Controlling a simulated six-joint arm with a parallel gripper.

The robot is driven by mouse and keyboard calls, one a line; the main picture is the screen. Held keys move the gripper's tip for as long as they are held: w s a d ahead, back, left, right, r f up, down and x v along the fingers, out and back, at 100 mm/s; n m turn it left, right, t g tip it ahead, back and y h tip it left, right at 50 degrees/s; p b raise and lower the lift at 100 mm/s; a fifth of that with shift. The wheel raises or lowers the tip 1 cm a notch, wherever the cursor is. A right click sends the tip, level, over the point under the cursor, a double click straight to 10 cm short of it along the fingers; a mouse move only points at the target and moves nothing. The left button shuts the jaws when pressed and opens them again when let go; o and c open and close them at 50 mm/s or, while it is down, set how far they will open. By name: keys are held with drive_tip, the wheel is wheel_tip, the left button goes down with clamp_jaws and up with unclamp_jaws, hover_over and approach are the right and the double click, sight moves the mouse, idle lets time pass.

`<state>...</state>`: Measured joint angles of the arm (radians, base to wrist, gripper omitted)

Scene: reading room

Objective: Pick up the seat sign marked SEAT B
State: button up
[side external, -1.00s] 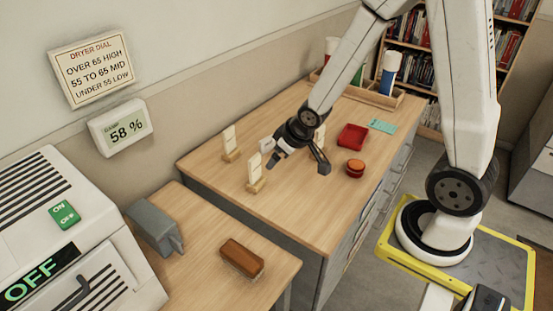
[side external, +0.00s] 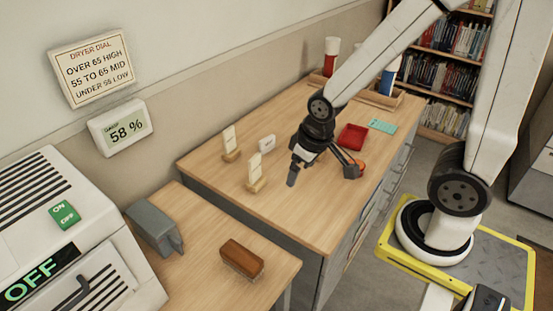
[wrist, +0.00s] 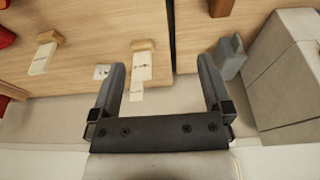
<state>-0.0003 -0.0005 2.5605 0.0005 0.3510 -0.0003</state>
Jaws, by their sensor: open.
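Cream seat signs on small wooden bases stand on the wooden desk. One is at the back left (side external: 229,140), and one is nearer the front (side external: 254,172). In the wrist view, one sign (wrist: 142,66) shows by the left finger and another (wrist: 44,57) lies farther left. In the side view that farther sign is hidden behind my arm. I cannot read any lettering, so I cannot tell which is SEAT B. My gripper (side external: 322,174) is open and empty above the desk, right of the front sign. Its spread fingers also show in the wrist view (wrist: 163,64).
A small white object (side external: 267,143) stands near the signs. A red tray (side external: 352,137), a teal card (side external: 382,126) and a red-orange round object (side external: 360,166) are on the right. A brown brush (side external: 242,258) and grey holder (side external: 155,229) are on the lower-left table.

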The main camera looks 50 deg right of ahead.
idle(0.5)
drive_tip(key=n+t, duration=0.1)
drive_tip(key=t, duration=0.8)
approach(256, 159)
drive_tip(key=x, duration=0.4)
drive_tip(key=shift+d+f+t+y, duration=0.2)
drive_tip(key=shift+f+t+y, duration=0.45)
drive_tip(key=shift+t, duration=0.25)
drive_tip(key=shift+w, duration=0.15)
drive_tip(key=shift+x, duration=1.2)
drive_tip(key=shift+w+f, duration=0.1)
drive_tip(key=shift+w, duration=0.05)
drive_tip(key=shift+x, duration=2.45)
